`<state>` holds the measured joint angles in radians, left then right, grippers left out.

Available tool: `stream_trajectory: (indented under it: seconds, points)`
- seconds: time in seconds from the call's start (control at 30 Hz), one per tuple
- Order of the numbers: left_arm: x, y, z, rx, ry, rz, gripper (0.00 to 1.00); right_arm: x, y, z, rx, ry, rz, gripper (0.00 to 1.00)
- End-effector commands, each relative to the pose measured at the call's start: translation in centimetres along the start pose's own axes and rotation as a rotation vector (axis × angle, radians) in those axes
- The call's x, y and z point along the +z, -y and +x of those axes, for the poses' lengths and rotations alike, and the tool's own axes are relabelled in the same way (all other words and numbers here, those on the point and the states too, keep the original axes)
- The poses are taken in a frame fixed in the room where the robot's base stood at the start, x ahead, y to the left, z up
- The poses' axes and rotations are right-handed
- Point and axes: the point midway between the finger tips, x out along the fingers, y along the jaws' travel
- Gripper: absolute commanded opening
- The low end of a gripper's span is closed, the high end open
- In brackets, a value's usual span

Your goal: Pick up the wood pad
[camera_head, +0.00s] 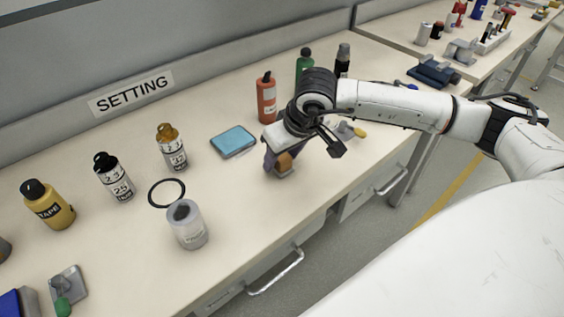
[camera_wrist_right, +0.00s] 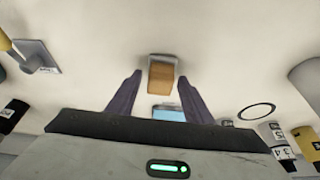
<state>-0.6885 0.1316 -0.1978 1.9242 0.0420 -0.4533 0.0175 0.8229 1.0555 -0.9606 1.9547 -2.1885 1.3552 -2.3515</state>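The wood pad (camera_head: 285,165) is a small orange-brown block with a grey end, on the light bench top near its front edge. In the right wrist view the wood pad (camera_wrist_right: 161,77) lies between and a little past the fingertips, with a gap on each side. My right gripper (camera_head: 279,168) is right at the pad from above, partly hiding it. In the right wrist view my right gripper (camera_wrist_right: 159,82) has its two dark fingers spread apart with nothing held. My left gripper is not in view.
A blue pad (camera_head: 234,141) lies left of the gripper. A red bottle (camera_head: 266,98) and a green bottle (camera_head: 304,62) stand behind it. A clear cup (camera_head: 187,224), a black ring (camera_head: 167,193) and several labelled bottles stand farther left. A yellow-handled tool (camera_head: 352,131) lies to the right.

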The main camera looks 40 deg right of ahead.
Motion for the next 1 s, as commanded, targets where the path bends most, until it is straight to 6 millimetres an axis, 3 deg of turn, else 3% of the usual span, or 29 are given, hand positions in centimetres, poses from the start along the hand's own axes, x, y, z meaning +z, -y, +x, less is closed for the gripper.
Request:
stream_trajectory:
  seconds: [0.03,0.2,0.53,0.8,1.0]
  points:
    - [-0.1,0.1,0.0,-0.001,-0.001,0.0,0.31,0.0,0.0,0.0,0.0,0.0,0.0,0.36]
    - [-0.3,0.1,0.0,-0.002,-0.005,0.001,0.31,0.0,0.0,-0.1,0.0,0.0,0.0,0.12]
    - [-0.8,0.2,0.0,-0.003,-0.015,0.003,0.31,-0.6,0.0,-1.1,0.0,-0.005,0.0,0.12]
    - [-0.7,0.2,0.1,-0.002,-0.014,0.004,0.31,-2.7,0.0,-6.0,0.0,-0.008,0.0,0.12]
    - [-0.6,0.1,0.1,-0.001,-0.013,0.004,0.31,-3.7,0.0,-8.7,0.0,-0.005,-0.001,0.12]
